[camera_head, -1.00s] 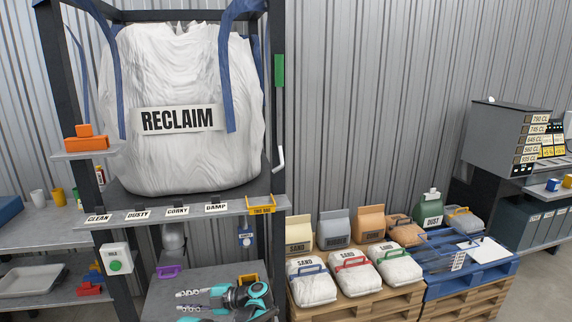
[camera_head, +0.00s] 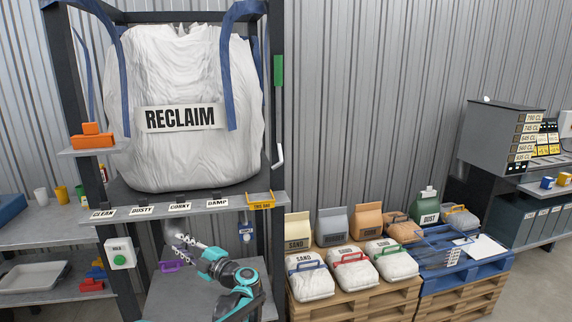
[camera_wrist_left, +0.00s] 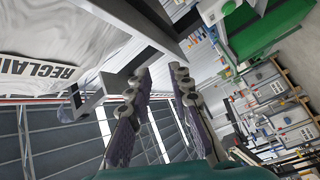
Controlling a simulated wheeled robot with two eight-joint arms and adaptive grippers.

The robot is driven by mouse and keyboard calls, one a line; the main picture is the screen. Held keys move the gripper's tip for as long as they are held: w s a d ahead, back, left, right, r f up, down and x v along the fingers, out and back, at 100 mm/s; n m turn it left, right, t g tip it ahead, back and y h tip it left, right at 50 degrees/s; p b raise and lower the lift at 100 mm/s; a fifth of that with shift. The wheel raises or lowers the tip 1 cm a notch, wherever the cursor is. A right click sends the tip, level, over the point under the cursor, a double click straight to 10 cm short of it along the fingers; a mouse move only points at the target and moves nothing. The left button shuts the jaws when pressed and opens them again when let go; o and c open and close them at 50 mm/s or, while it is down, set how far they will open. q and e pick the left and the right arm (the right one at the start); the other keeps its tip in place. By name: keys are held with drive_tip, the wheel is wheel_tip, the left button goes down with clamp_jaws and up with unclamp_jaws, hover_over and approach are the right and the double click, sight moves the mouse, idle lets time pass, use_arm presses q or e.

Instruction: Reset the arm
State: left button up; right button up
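My left gripper (camera_head: 178,246) is in front of the lower part of the dark frame, below the label shelf and above the grey lower surface. Its black-and-teal arm rises from the bottom of the head view. In the left wrist view the two purple-padded fingers (camera_wrist_left: 157,95) are spread with a clear gap between them. Nothing is held. My right gripper does not show in either view.
A white RECLAIM bag (camera_head: 190,95) fills the frame above the label shelf (camera_head: 235,212). Sand bags (camera_head: 310,278) sit on a wooden pallet (camera_head: 350,305) to the right. A grey tray (camera_head: 35,278) is at left.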

use_arm(q)
drive_tip(key=d+r+m+t+h, duration=0.65)
drive_tip(key=r+m+t, duration=0.25)
drive_tip(key=r, duration=0.4)
drive_tip(key=s+d+m+h, duration=0.8)
drive_tip(key=d+m+h, duration=0.1)
drive_tip(key=h, duration=0.1)
drive_tip(key=s+a+f+m+g, duration=0.1)
drive_tip(key=s+f+m+g, duration=0.2)
drive_tip(key=s+f, duration=0.9)
drive_tip(key=s+a+f+m+g, duration=0.1)
drive_tip(key=s+f+m+g, duration=0.2)
drive_tip(key=s+f+g, duration=0.5)
drive_tip(key=s+f, duration=0.4)
drive_tip(key=s, duration=0.5)
drive_tip(key=shift+s+f+g, duration=0.25)
drive_tip(key=shift+s+g, duration=0.05)
drive_tip(key=shift+g, duration=0.1)
